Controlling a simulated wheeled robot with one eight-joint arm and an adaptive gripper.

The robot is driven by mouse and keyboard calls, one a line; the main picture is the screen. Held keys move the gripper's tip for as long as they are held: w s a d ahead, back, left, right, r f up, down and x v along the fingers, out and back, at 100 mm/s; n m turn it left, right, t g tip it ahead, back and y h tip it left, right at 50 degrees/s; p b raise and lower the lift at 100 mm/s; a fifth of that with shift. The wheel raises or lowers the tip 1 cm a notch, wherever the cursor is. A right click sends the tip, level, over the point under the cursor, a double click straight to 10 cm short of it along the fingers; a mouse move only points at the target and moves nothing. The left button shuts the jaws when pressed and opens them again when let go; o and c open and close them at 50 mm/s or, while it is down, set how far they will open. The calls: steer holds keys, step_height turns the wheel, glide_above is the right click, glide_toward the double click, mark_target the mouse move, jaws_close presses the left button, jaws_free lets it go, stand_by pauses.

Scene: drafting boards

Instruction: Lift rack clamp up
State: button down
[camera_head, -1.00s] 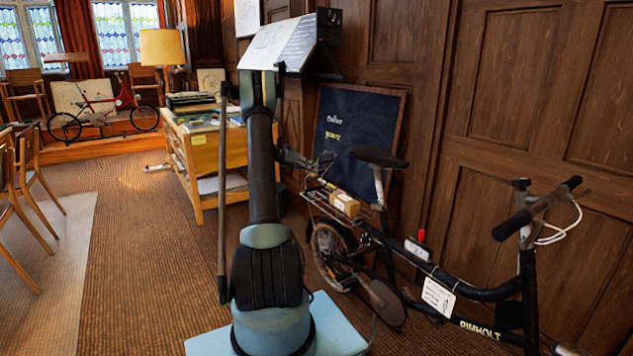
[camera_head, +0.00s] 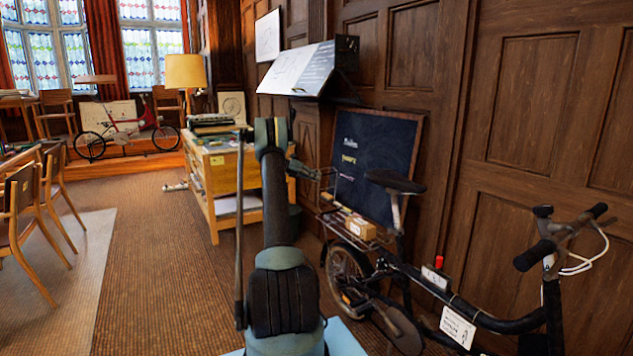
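The black folding bicycle (camera_head: 440,290) stands along the wood-panelled wall at the right. Its wire rear rack (camera_head: 383,238) sits behind the saddle and carries a small brown box (camera_head: 360,228). Thin wire, seemingly the rack clamp (camera_head: 329,188), rises at the rack's far left end beside my gripper. The wire is too thin to tell its exact angle. My gripper (camera_head: 314,174) is small and dark, just above and left of the rack, partly behind my arm. I cannot tell whether its fingers touch or hold the wire.
A dark framed board (camera_head: 375,160) leans on the wall behind the rack. A sloped display panel (camera_head: 305,70) hangs above. A wooden table (camera_head: 222,180) with a lamp stands beyond my arm. Chairs (camera_head: 42,205) are at left. The carpet between is clear.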

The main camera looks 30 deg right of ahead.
steer(key=shift+w+f, duration=0.2)
steer(key=shift+w, duration=0.1)
steer(key=w+a+f, duration=0.1)
steer(key=w+a, duration=0.3)
steer(key=a, duration=0.5)
steer(key=shift+f, duration=0.15)
stand_by(0.6)
